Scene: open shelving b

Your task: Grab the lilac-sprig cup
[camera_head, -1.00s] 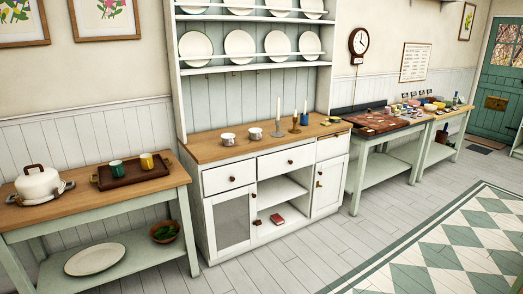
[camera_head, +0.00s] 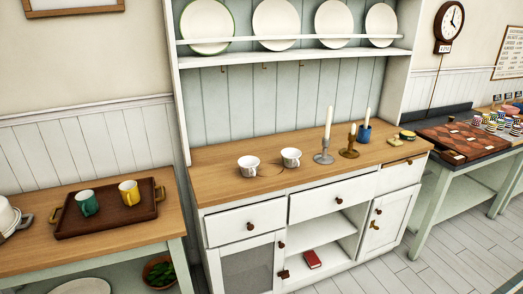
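Two white cups stand upright on the wooden top of the dresser (camera_head: 222,185), the left cup (camera_head: 248,165) close to the right cup (camera_head: 290,157). Faint markings show on both, but they are too small to tell which one bears a lilac sprig. A green cup (camera_head: 87,203) and a yellow cup (camera_head: 129,193) stand on a brown tray (camera_head: 108,221) on the side table at left. My gripper is not in view.
A grey candlestick (camera_head: 324,155), a brass candlestick (camera_head: 349,150) and a blue pot (camera_head: 364,134) stand right of the white cups. The plate rack (camera_head: 290,58) rises behind. The dresser top left and front of the cups is clear.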

